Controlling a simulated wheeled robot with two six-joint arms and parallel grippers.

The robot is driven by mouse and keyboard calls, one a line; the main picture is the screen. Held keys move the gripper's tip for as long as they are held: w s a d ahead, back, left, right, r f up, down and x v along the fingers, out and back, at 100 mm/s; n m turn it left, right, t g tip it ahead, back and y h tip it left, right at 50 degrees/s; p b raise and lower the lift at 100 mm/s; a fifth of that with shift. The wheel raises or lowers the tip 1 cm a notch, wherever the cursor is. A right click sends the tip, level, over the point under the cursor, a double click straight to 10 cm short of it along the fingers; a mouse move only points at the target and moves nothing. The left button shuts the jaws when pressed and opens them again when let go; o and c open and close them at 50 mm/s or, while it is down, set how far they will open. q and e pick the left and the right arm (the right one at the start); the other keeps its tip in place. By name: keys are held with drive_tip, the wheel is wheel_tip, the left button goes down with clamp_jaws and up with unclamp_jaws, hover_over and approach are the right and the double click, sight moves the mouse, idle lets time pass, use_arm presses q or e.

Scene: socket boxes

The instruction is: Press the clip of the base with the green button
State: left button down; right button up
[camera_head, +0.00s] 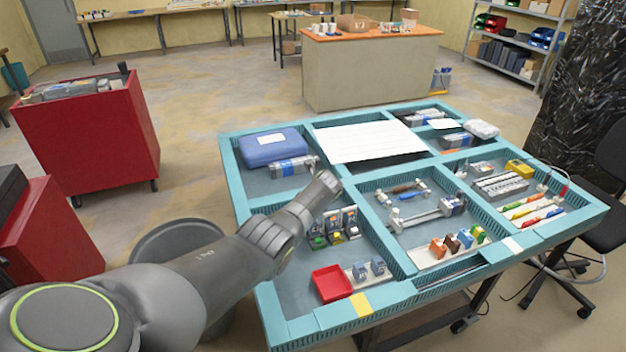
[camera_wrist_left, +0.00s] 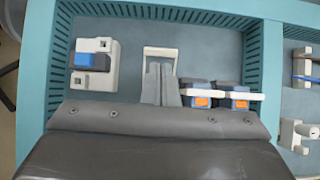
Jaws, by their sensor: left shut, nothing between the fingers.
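The base with the green button (camera_head: 318,242) stands in the front-left compartment of the teal-walled table. Contact cannot be told. No green button shows there. My right gripper is not in view.
A red tray (camera_head: 331,283) and a white rack with grey-blue blocks (camera_head: 361,271) sit at the front of this compartment. Teal dividers (camera_head: 378,243) wall it off. In the left wrist view, a blue-topped white base (camera_wrist_left: 93,62) and orange-faced blocks (camera_wrist_left: 201,101) flank the fingers.

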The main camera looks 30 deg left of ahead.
use_arm(q)
wheel_tip(320, 180, up, 8)
drive_tip(key=d, duration=0.1)
drive_tip(key=shift+s+f+p, duration=0.15)
drive_tip(key=shift+s+p, duration=0.2)
drive_tip(key=shift+p, duration=0.1)
